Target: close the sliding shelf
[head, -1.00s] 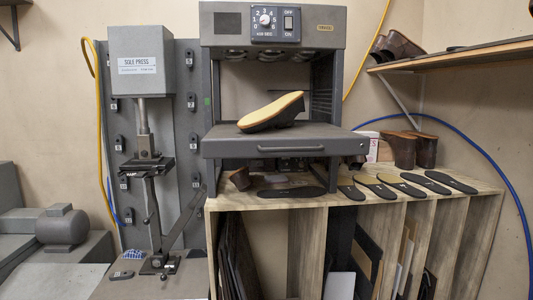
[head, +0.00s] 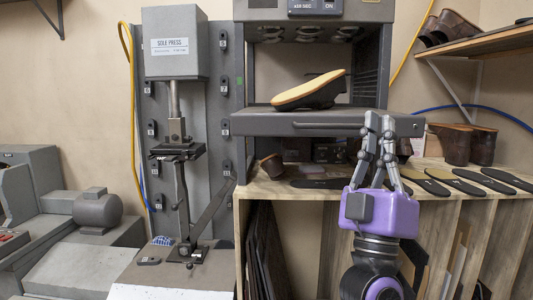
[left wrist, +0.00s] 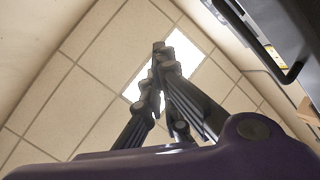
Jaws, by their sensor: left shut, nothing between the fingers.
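The sliding shelf (head: 270,124) is a flat dark grey tray that juts out from the front of the grey press. A bar handle (head: 315,125) runs along its front face. A dark shoe with a tan sole facing up (head: 308,90) rests on it. My left gripper (head: 379,119), on a purple wrist, is shut and empty. Its upright fingertips overlap the right part of the shelf front; I cannot tell if they touch. The left wrist view shows the gripper's fingertips (left wrist: 159,48) together, with a dark handle bar (left wrist: 290,76) at upper right, apart from them. My right gripper is out of view.
A wooden cabinet (head: 248,225) carries the press, with several dark insoles (head: 455,183) on top. A sole press (head: 175,45) stands to the left. Brown shoes (head: 452,143) stand at right, below a wall shelf (head: 478,52). A blue hose curves behind.

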